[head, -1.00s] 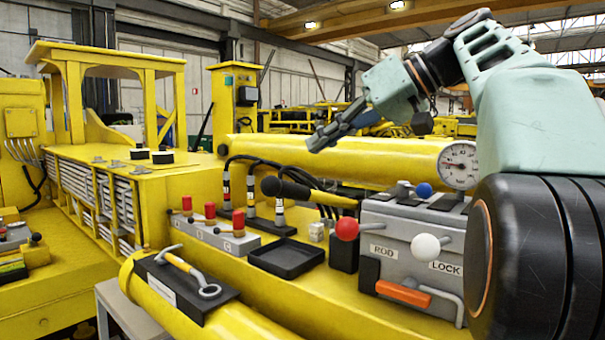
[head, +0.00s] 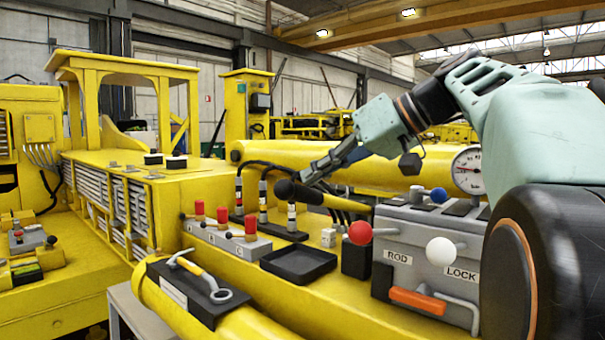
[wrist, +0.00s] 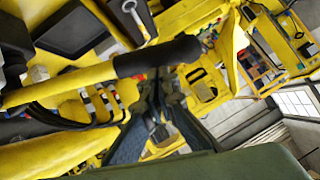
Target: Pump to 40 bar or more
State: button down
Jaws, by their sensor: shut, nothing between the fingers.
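The pump lever (head: 332,202) is a yellow bar with a black grip (head: 287,189) at its left end. It slopes slightly down to the right. The black grip also shows in the wrist view (wrist: 156,57), across the front of the fingers. My gripper (head: 306,177) is shut and empty, its fingertips just above and right of the black grip. I cannot tell whether they touch it. The round white gauge (head: 467,170) stands at the right; its needle points left, but its reading is too small to tell. My gripper also shows in the wrist view (wrist: 163,85).
A grey block with ROD and LOCK labels (head: 423,240) carries red, white and blue knobs and an orange handle. Black hoses (head: 262,168) stand behind the lever. A black tray (head: 298,262) and red-capped valves (head: 223,215) lie left. Free air is above the lever.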

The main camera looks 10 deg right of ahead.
aim_at(304, 200)
jog(key=shift+n+h, duration=0.3)
jog(key=shift+n, duration=0.1)
jog(key=f+b, duration=0.2)
jog(key=b, duration=0.1)
jog(key=s+a+f+b, duration=0.1)
jog(key=f+b, duration=0.1)
jog(key=shift+a, duration=0.1)
jog(key=shift+n+t+h, duration=0.7)
jog(key=shift+h, duration=0.1)
jog(key=f+b, duration=0.1)
jog(key=b, duration=0.1)
jog(key=f+b, duration=0.2)
jog(key=b, duration=0.1)
jog(key=a+f+b, duration=0.1)
jog(key=f+b, duration=0.1)
jog(key=b, duration=0.1)
jog(key=shift+s+f, duration=0.1)
jog(key=shift+s, duration=0.25)
jog(key=shift+r, duration=0.2)
